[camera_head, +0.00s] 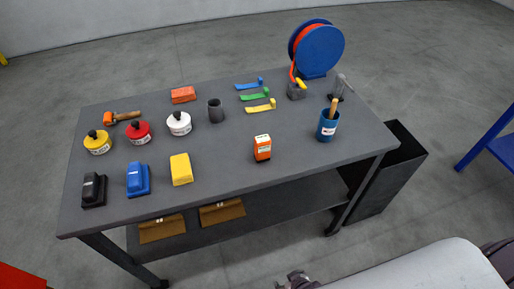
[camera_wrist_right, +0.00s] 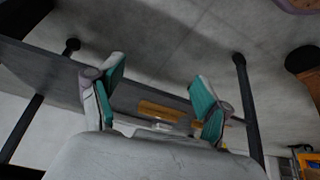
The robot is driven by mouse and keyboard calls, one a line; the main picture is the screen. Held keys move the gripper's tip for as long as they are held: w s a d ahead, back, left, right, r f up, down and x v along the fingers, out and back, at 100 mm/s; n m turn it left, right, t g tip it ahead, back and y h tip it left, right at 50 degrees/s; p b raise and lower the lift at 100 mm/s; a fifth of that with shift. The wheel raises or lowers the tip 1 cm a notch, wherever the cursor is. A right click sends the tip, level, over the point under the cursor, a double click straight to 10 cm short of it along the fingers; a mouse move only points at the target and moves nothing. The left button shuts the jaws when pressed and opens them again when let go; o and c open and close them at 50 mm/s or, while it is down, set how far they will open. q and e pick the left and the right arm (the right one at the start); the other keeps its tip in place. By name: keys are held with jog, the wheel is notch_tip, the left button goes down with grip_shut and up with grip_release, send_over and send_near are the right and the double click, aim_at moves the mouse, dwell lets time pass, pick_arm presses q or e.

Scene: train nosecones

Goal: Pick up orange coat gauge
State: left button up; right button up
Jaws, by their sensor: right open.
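The orange coat gauge (camera_head: 262,149) is a small orange device with a white label. It stands on the grey table top, right of the middle and toward the front edge, with clear space around it. My right gripper (camera_head: 297,281) shows only partly at the bottom of the head view, in front of the table and apart from the gauge. In the right wrist view my right gripper (camera_wrist_right: 160,90) has its teal-padded fingers spread wide, with nothing held between them. I cannot make out the gauge in the wrist view. My left gripper is in neither view.
A yellow block (camera_head: 181,169) lies left of the gauge. A blue cup (camera_head: 327,126) with a handle sticking out stands to its right. A blue reel (camera_head: 317,49) stands at the back. Brown boxes (camera_head: 222,212) lie on the lower shelf. A dark bin (camera_head: 385,165) stands beside the table.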

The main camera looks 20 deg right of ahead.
jog(key=w+r+t, duration=0.2)
jog(key=w+r, duration=0.3)
jog(key=r, duration=0.5)
jog(key=w+a+r+t, duration=0.1)
jog(key=w+r+t, duration=0.1)
jog(key=w+r, duration=0.4)
jog(key=w+r+m+t+p, duration=0.1)
jog(key=w+r+t, duration=0.2)
jog(key=r, duration=1.3)
jog(key=shift+w+a, duration=0.2)
jog(key=shift+w, duration=1.45)
jog(key=t, duration=0.2)
send_near(264, 144)
jog(key=s, duration=0.2)
jog(key=shift+m, duration=0.4)
jog(key=p+x, duration=0.1)
jog(key=x, duration=0.7)
jog(key=shift+w+d, duration=0.1)
jog(key=shift+w, duration=0.15)
jog(key=p+x, duration=0.1)
jog(key=x, duration=0.1)
jog(key=p+x, duration=0.1)
jog(key=x, duration=0.2)
jog(key=shift+r, duration=0.25)
jog(key=shift+w+f, duration=0.15)
jog(key=shift+w, duration=0.05)
jog(key=shift+s, duration=0.1)
jog(key=shift+c, duration=0.7)
jog(key=c, duration=1.1)
jog(key=shift+c, duration=0.5)
